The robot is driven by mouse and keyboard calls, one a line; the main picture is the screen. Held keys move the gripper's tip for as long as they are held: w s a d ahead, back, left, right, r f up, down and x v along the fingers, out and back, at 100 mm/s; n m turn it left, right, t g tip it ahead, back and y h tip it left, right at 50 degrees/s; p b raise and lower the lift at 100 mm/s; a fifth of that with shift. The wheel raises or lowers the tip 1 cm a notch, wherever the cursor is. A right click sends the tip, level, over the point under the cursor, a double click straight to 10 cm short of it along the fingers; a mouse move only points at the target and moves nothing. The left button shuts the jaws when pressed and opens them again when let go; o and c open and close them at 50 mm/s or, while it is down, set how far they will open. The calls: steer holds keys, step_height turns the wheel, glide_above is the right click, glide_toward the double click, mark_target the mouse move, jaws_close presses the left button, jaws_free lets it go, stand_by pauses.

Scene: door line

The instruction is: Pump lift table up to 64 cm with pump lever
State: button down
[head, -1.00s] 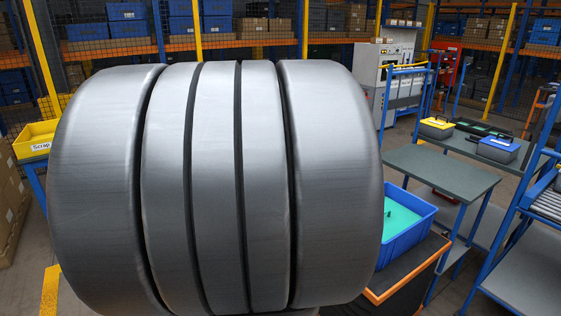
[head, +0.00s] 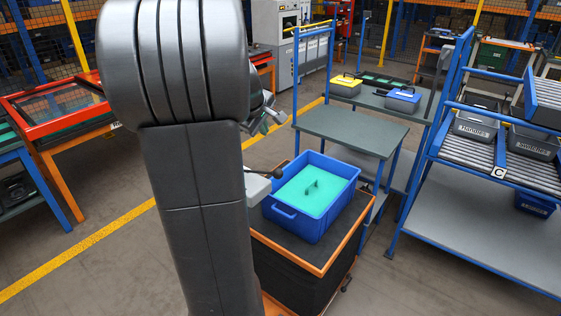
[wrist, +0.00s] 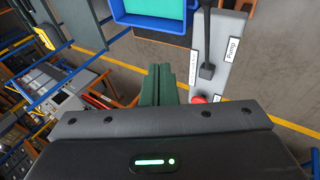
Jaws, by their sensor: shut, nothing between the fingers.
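The lift table (head: 320,268) has an orange-edged dark top and black bellows. A blue crate (head: 300,228) with a teal, handled insert stands on it. A grey pump box (head: 257,190) sits at the table's left side, partly hidden by my arm. The pump lever (wrist: 207,45) is dark and rises from a grey panel labelled "Pump" in the wrist view. A red button (wrist: 198,100) is near its foot. My gripper (wrist: 161,72) has its green fingers shut and empty, left of the lever and apart from it. In the head view my gripper (head: 276,117) is above and behind the pump box.
A grey-topped blue cart (head: 350,130) stands just behind the lift table. A roller rack (head: 500,170) with labelled bins is at the right. A red-framed table (head: 60,105) is at the left. The floor with a yellow line is clear at front left.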

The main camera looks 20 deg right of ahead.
stand_by(0.4)
steer(key=f+b, duration=0.2)
steer(key=s+d+f+b, duration=0.1)
steer(key=f+b, duration=0.1)
steer(key=f, duration=0.1)
steer(key=s+d+f+b, duration=0.1)
steer(key=f+b, duration=0.1)
steer(key=f, duration=0.1)
steer(key=shift+s+f+b, duration=0.1)
steer(key=shift+s+b, duration=0.1)
steer(key=shift+b, duration=0.2)
steer(key=shift+f, duration=0.1)
stand_by(1.6)
steer(key=shift+s+f, duration=0.1)
steer(key=shift+f, duration=0.15)
